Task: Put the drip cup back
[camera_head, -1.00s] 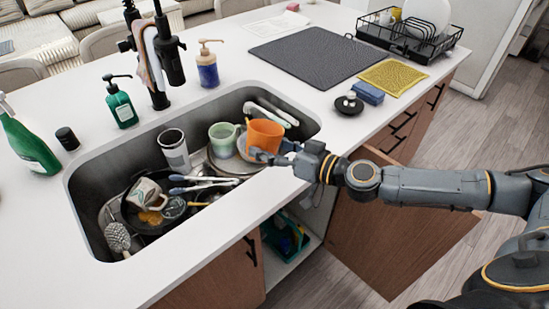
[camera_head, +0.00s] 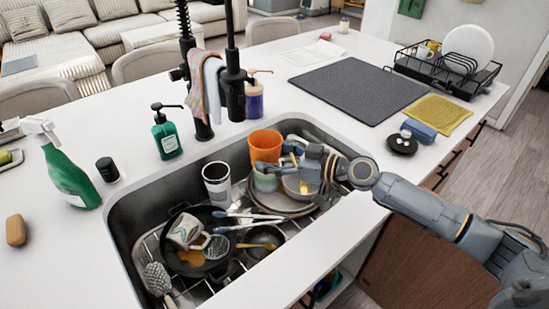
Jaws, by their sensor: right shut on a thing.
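The orange cup (camera_head: 265,146), the likely drip cup, is upright at the far side of the sink basin, behind the pale green mug (camera_head: 265,181). My right gripper (camera_head: 286,163) reaches in from the right and is shut on the orange cup's near right side. The fingertips are partly hidden among the cup and dishes, and I cannot tell whether the cup's base touches anything. My left gripper is not in view.
The sink (camera_head: 128,225) holds a patterned tumbler (camera_head: 217,182), a pan with a tilted mug (camera_head: 187,230), plates, utensils and a brush (camera_head: 158,279). A black faucet (camera_head: 236,85) and soap bottle (camera_head: 166,135) stand behind it. A dark mat (camera_head: 358,82) lies at right.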

